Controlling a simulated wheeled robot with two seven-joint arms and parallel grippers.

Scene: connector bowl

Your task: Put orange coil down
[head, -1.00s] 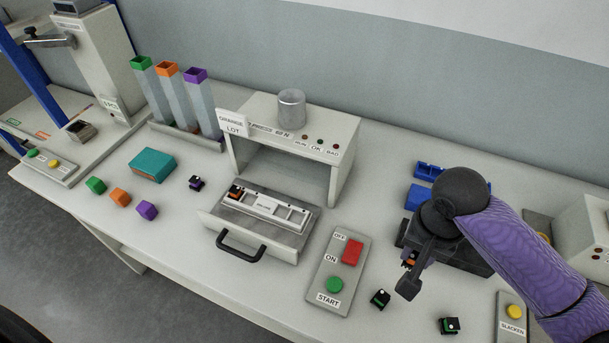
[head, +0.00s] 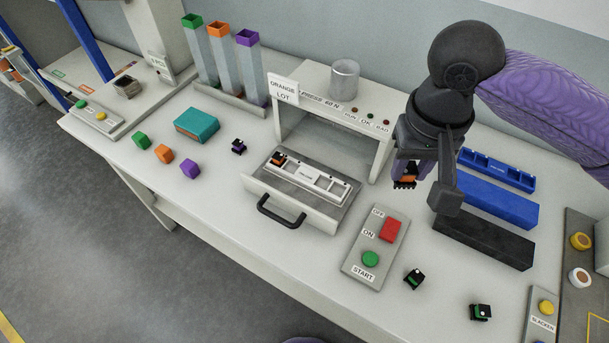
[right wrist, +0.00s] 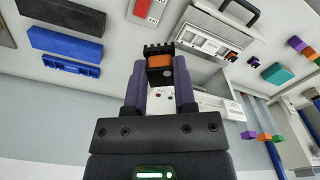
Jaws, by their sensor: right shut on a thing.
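My right gripper (head: 428,180) is shut on a small black part with an orange coil (head: 405,181). It holds the part in the air, right of the press and above the table. In the right wrist view the orange coil (right wrist: 160,68) sits between the two purple fingertips. Another orange and black part (head: 279,159) sits at the left end of the white fixture (head: 318,182) in the press drawer. My left gripper is not in view.
The press (head: 330,115) stands behind its pulled-out drawer. The button panel (head: 376,247) is in front. Blue (head: 490,200) and black (head: 484,241) blocks lie at right. Two green and black parts (head: 414,278) (head: 480,312) lie near the front edge. A teal box (head: 197,124) stands left.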

